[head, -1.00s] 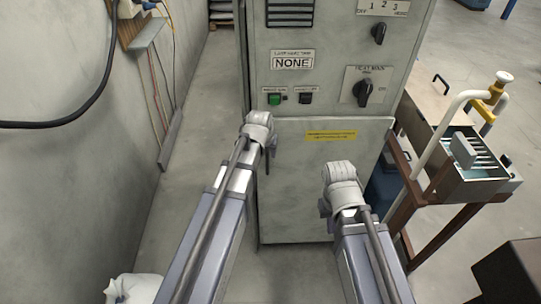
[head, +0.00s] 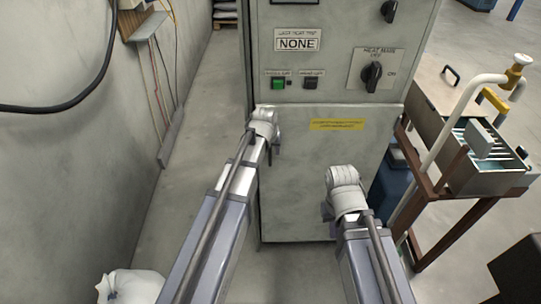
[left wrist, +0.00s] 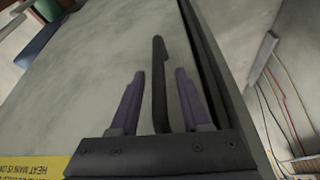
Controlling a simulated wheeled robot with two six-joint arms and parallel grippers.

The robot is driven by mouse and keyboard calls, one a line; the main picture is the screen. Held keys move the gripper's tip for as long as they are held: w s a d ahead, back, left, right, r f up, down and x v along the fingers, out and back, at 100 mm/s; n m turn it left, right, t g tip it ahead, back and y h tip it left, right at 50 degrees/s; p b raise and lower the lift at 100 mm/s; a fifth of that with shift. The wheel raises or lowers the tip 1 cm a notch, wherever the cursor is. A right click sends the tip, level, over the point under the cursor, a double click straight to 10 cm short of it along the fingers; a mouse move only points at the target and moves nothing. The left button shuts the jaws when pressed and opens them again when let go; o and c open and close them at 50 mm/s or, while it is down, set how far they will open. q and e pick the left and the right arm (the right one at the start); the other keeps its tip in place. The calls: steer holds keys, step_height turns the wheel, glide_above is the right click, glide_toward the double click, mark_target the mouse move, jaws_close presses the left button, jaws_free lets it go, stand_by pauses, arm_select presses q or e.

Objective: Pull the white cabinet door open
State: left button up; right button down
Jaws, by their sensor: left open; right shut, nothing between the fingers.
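The white cabinet door (head: 325,190) is the grey-white lower panel of the cabinet, with a yellow label, and looks closed. It fills much of the left wrist view (left wrist: 85,85). Its dark bar handle (left wrist: 158,85) is near the door's left edge. My left gripper (head: 272,142) is at this edge. In the left wrist view its two fingers (left wrist: 160,72) are open, one on each side of the handle, with gaps visible. My right gripper (head: 327,211) is low in front of the door, its fingers mostly hidden by my wrist.
Control switches (head: 372,75) sit above the door. A metal cart (head: 455,190) with a tray stands at the right. A wall (head: 60,180) runs along the left, with a white bag (head: 130,285) at its foot. Bare floor (head: 190,150) lies between wall and cabinet.

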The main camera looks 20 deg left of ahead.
arm_select(q)
steer(key=shift+f, duration=0.1)
jaws_close()
stand_by(0.3)
stand_by(1.1)
